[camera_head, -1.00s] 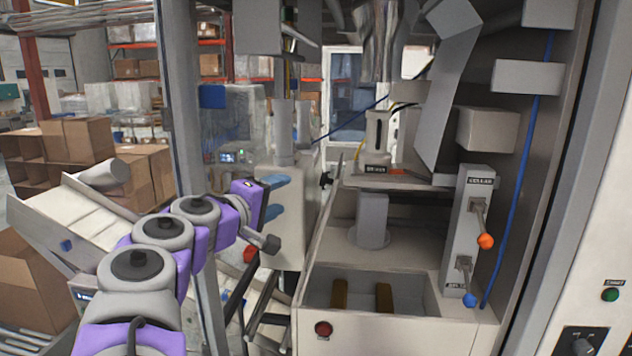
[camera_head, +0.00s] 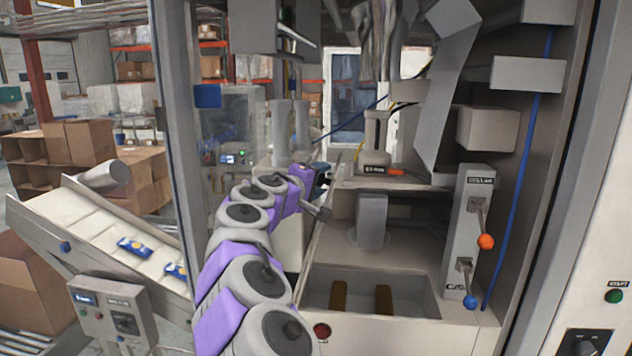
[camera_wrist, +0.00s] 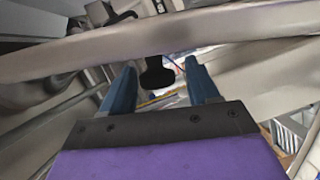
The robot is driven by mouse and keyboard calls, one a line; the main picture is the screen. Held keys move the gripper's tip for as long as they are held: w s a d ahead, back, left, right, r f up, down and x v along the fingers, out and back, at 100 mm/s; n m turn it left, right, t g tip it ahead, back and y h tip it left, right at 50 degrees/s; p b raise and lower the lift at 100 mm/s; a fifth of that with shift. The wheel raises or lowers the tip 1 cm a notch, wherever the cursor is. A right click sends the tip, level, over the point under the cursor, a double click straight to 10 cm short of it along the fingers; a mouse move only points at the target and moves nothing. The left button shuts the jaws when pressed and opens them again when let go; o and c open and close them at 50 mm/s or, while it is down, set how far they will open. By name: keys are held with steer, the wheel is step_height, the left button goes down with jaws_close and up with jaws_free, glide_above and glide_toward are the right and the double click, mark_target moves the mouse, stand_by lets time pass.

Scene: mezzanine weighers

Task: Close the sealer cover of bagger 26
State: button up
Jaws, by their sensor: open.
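The bagger's frame (camera_head: 367,326) stands right of centre in the head view. My gripper (camera_head: 319,174) is at its left side, level with the shelf that carries a small label. In the wrist view my gripper (camera_wrist: 162,75) is open, its two blue fingers apart. A black knob (camera_wrist: 157,72) shows between the fingertips, below a pale grey bar (camera_wrist: 180,32) that crosses the view. I cannot tell whether the fingers touch the knob. A thin grey panel (camera_head: 338,164) stands edge-on beside my gripper; I cannot tell whether it is the sealer cover.
A lever with an orange knob (camera_head: 486,242) and one with a blue knob (camera_head: 470,301) stick out at the right. A red button (camera_head: 322,331) is on the front. A conveyor (camera_head: 110,225) with blue packs (camera_head: 134,246) and a control box (camera_head: 117,312) stand left.

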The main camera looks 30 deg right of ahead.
steer(key=shift+d, duration=0.7)
steer(key=shift+a, duration=0.85)
steer(key=c, duration=0.5)
steer(key=shift+c, duration=0.9)
steer(key=shift+s+d, duration=0.15)
steer(key=shift+d, duration=0.05)
jaws_close()
